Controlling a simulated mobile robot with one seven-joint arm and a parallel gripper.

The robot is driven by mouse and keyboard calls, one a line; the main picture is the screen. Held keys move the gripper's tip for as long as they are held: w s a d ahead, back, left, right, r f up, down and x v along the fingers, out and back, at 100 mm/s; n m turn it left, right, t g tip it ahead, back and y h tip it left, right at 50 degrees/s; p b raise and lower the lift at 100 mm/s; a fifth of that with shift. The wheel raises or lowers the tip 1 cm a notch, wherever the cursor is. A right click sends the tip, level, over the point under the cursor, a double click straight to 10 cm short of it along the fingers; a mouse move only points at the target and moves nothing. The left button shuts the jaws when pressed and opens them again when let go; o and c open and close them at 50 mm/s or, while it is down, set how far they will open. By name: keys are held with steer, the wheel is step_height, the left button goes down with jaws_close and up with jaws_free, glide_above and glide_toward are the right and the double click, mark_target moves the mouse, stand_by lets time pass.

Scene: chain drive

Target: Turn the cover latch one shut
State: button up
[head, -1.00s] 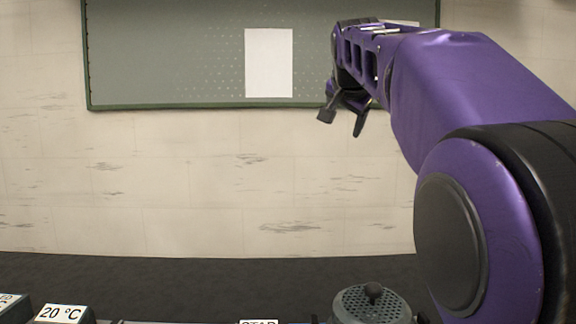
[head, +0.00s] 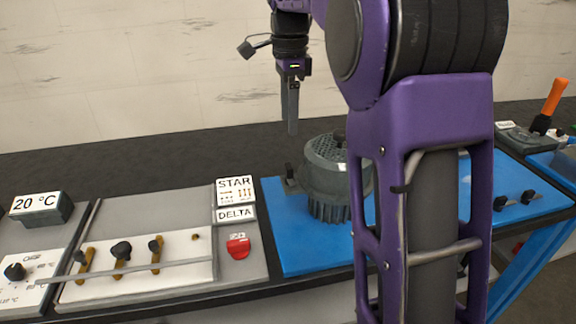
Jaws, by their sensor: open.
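My gripper (head: 291,128) hangs pointing down, above and a little left of the grey motor-like housing (head: 322,182) with a perforated top. It is seen edge-on, is open, and nothing shows in it. No part is clearly marked as cover latch one. Two small black knobs, one on the left (head: 500,203) and one on the right (head: 528,197), sit at the right of the blue plate (head: 290,248); I cannot tell whether either is the latch. My arm hides the middle of the blue plate and part of the housing.
At the left are a white panel (head: 190,270) with levers and a rail, a red switch (head: 238,246), STAR and DELTA signs (head: 235,190) and a 20 °C block (head: 42,206). An orange-handled lever (head: 555,98) stands at the far right.

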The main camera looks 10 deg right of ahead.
mark_target(289, 166)
step_height(289, 166, down, 12)
steer(key=shift+f+b, duration=0.1)
steer(key=shift+b, duration=1)
jaws_close()
